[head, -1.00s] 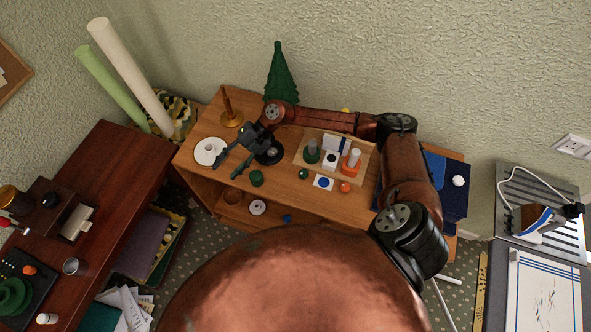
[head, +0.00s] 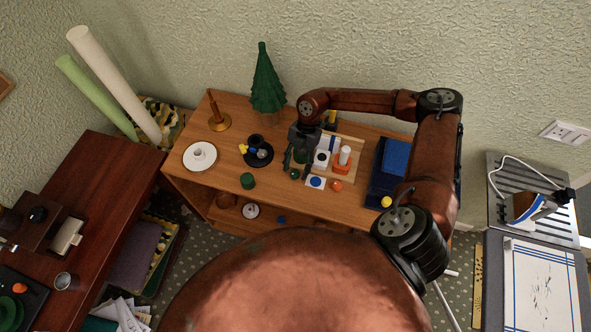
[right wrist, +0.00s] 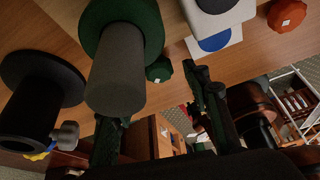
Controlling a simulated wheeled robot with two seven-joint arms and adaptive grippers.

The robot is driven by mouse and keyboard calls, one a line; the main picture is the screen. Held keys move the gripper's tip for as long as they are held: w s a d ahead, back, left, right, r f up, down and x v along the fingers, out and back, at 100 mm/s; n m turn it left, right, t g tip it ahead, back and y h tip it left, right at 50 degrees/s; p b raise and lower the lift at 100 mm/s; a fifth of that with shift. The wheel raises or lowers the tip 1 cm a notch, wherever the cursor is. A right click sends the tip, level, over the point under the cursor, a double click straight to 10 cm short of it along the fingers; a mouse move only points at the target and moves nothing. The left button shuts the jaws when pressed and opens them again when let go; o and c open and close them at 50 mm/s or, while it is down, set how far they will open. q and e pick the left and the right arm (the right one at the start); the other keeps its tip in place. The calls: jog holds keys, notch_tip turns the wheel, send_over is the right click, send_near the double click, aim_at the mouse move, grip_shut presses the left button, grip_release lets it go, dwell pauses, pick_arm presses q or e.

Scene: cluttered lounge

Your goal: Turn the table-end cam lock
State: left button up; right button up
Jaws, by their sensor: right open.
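My right gripper (head: 298,163) is open over the wooden table, at the left end of a light wooden board (head: 354,150). A green round base with a grey cylinder (right wrist: 120,65) shows close by in the right wrist view, beside the open fingers (right wrist: 160,110); the gripper mostly hides it in the head view. Nothing is seen between the fingers. A black round plate (head: 262,161) bears a black cylinder (right wrist: 38,105) with a small grey knob (right wrist: 66,136). I cannot tell which part is the cam lock. My left gripper is not in view.
The board also holds a white block (head: 321,159) and an orange fixture (head: 342,160). Small green and orange pieces lie at the front.

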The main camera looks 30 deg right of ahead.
jog(key=shift+s+a+f, duration=0.1)
jog(key=shift+a+f, duration=0.1)
jog(key=shift+f, duration=0.25)
jog(key=shift+c, duration=0.2)
jog(key=c, duration=1.1)
